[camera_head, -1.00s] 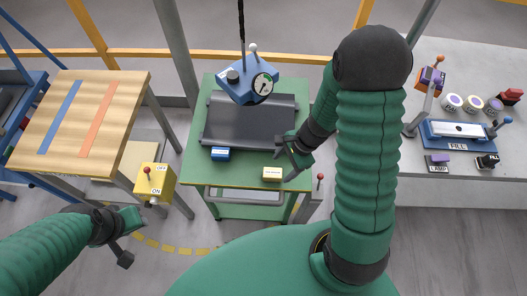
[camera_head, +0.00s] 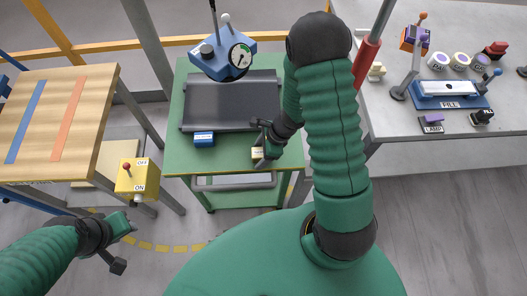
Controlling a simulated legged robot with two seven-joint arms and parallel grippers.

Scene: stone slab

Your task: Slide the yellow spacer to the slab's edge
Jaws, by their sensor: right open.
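The yellow spacer (camera_head: 258,153) is a small pale yellow block with a label. It lies on the green table top, near its front edge and toward the right. The dark grey slab (camera_head: 230,100) lies behind it on the same table. My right gripper (camera_head: 263,139) is open, reaching down at the spacer. One finger overlaps the spacer's right side, and I cannot tell whether it touches. Part of the spacer is hidden by that finger. My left gripper (camera_head: 121,244) is open and empty, low at the left, away from the table.
A blue block (camera_head: 204,139) lies left of the spacer. A blue gauge unit (camera_head: 222,58) stands behind the slab. A yellow switch box (camera_head: 133,177) and a wooden table (camera_head: 50,120) are at left.

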